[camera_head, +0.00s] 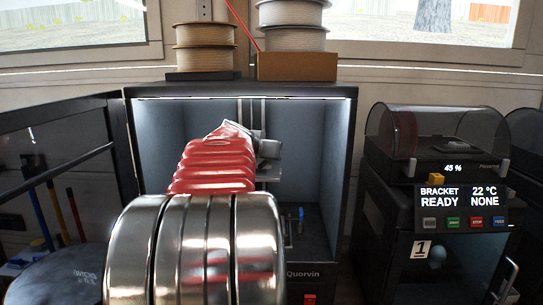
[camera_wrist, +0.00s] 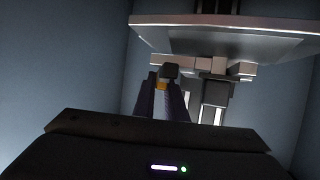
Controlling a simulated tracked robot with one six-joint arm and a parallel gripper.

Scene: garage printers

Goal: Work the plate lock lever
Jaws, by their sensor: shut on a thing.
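In the wrist view, the two dark fingers of my gripper (camera_wrist: 162,82) reach up and forward inside the printer. They are shut on a small dark-tipped piece with a yellow part, which I take to be the plate lock lever (camera_wrist: 170,72). It sits just below the front of a flat, pale plate (camera_wrist: 230,38) with a metal carriage underneath. The fingers hide part of the lever. In the head view, my red-sleeved arm reaches into the open printer (camera_head: 340,130) marked Quorvin and covers the gripper and lever.
The printer's side walls stand close on both sides, and the plate overhangs the fingers. A small blue piece (camera_head: 301,213) shows low inside. The open door (camera_head: 60,150) is at the left. Spools (camera_head: 292,38) stand on top. A second printer (camera_head: 435,220) is at the right.

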